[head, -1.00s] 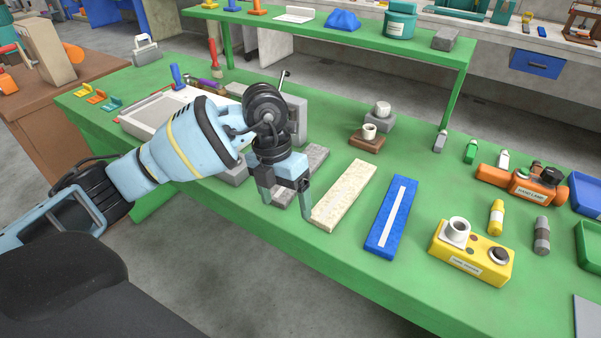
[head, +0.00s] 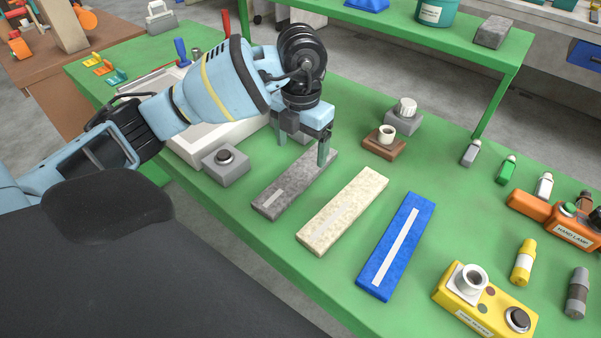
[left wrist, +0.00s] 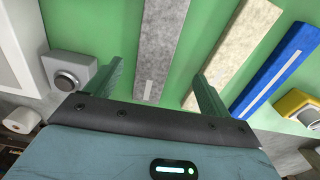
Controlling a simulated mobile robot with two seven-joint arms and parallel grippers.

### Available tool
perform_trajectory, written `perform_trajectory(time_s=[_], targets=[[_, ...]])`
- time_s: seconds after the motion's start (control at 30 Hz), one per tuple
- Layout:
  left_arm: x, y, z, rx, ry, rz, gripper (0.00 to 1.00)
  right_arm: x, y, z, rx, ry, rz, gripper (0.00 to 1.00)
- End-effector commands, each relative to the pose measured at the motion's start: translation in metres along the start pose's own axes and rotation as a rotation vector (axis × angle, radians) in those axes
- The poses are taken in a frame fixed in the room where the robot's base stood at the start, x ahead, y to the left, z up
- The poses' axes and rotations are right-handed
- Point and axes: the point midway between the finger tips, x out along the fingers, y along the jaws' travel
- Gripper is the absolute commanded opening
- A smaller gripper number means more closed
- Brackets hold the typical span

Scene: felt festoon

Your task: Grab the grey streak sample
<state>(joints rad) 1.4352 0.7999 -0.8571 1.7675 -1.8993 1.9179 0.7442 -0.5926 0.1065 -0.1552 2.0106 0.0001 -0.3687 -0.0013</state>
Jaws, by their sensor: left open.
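The grey streak sample (head: 287,188) is a flat, long speckled grey slab with a short pale streak near its front end. It lies on the green table, left of the cream slab. It also shows in the left wrist view (left wrist: 165,35), between the two fingers. My left gripper (head: 304,152) is open and empty, pointing down at the far end of the grey sample. One finger shows in front of the sample's far end in the head view. I cannot tell whether the fingers touch it. My right gripper is not in view.
A cream slab (head: 345,208) and a blue slab with a white streak (head: 385,268) lie to the right. A grey button box (head: 226,172) stands to the left. A brown block with a white cup (head: 384,146) stands behind. A yellow box (head: 455,298) is at the front right.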

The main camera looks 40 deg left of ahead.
Motion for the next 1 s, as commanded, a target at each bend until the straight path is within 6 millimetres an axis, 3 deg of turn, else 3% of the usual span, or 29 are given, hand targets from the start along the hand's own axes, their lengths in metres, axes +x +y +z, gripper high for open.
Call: perform_trajectory(time_s=[0.2,0.43,0.73,1.0], targets=[[0.022,0.001,-0.001,-0.001,0.004,0.0,0.82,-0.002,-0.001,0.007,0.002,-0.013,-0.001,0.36],[0.029,0.002,0.0,-0.001,0.003,0.001,0.82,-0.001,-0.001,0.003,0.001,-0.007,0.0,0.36],[0.069,0.006,0.0,0.0,0.003,0.0,0.82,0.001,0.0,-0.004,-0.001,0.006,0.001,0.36],[0.076,0.007,0.001,0.0,0.0,0.001,0.82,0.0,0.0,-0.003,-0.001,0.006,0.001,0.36]])
